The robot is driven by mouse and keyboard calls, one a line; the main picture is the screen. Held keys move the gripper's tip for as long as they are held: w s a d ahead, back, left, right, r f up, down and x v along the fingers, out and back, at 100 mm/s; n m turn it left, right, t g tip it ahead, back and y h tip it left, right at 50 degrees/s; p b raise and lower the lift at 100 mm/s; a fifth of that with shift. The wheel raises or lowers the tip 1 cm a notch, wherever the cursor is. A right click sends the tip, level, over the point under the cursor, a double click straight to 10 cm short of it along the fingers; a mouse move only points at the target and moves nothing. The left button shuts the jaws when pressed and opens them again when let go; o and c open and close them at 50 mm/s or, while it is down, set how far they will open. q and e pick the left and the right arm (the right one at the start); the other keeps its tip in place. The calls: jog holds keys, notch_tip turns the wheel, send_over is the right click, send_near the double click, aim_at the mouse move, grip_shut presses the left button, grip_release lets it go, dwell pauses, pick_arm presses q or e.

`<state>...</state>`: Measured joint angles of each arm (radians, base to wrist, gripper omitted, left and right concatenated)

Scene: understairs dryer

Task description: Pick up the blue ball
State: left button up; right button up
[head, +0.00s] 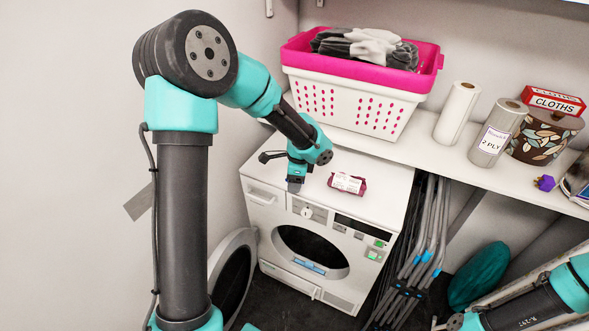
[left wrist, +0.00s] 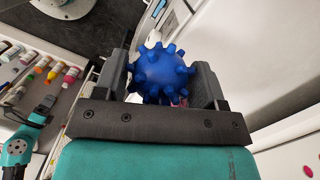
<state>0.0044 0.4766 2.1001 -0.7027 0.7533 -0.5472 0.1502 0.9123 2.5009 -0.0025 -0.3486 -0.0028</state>
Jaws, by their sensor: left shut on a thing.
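The blue ball (left wrist: 160,73) has a knobbly, spiked surface. In the left wrist view it sits between the two dark fingers of my left gripper (left wrist: 162,88), which is shut on it. In the head view my left gripper (head: 295,184) is above the top of the white dryer, near its front left part. The ball cannot be made out there. My right arm is at the lower right of the head view and at the left edge of the left wrist view. The state of its gripper is unclear.
The white dryer (head: 375,198) has its round door (head: 232,280) open. A maroon-and-white packet (head: 347,183) lies on top. The shelf behind holds a pink-and-white basket (head: 355,98), paper rolls (head: 457,113) and a cloths box (head: 553,101). Grey poles (head: 425,240) lean right of the dryer.

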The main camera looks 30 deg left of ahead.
pick_arm(q)
jog(key=shift+s+d+r, duration=0.1)
jog(key=shift+s+d, duration=0.25)
jog(key=shift+s, duration=0.2)
jog(key=shift+w+d+n, duration=0.4)
jog(key=shift+w, duration=0.05)
jog(key=w+d+r+n, duration=0.2)
jog(key=w+d+n, duration=0.4)
jog(key=d+n, duration=0.2)
jog(key=shift+w+d+n+g+h, duration=0.3)
jog(key=shift+d+g+h, duration=0.1)
jog(key=shift+d, duration=0.7)
jog(key=shift+s+a+f, duration=0.1)
jog(key=shift+s, duration=0.05)
dwell(0.5)
